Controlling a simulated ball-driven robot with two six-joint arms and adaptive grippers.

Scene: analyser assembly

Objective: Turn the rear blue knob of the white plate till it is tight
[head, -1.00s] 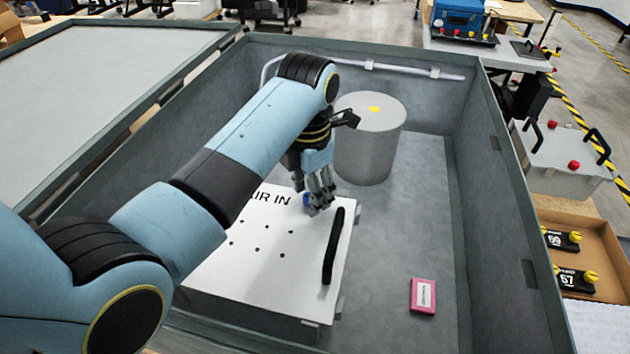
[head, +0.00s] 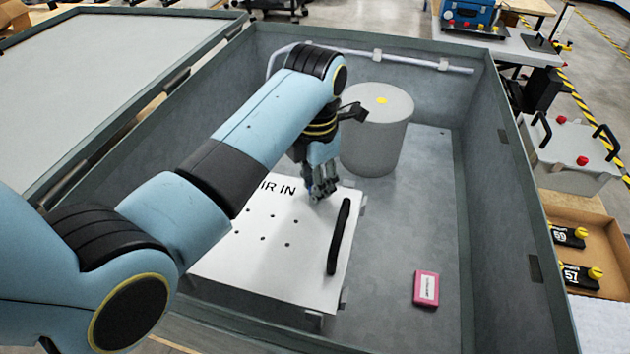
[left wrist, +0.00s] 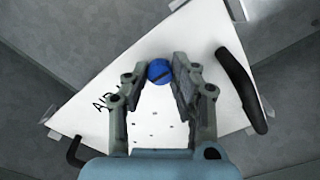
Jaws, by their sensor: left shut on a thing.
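The white plate (head: 275,270) lies in the grey bin with "AIR IN" lettering, partly covered by my left arm. It also shows in the left wrist view (left wrist: 229,115). The rear blue knob (left wrist: 158,72), with a dark slot across it, sits near the plate's far corner, between the fingertips of my left gripper (left wrist: 157,80). My left gripper also shows in the head view (head: 322,190), pointing down at that corner and shut on the knob. There the fingers hide most of the knob. My right gripper is out of view.
A black handle (head: 338,237) stands along the plate's right edge, close to my left gripper. A grey cylinder (head: 375,140) with a yellow spot stands just behind. A pink box (head: 426,288) lies on the bin floor at right, with bare floor around it.

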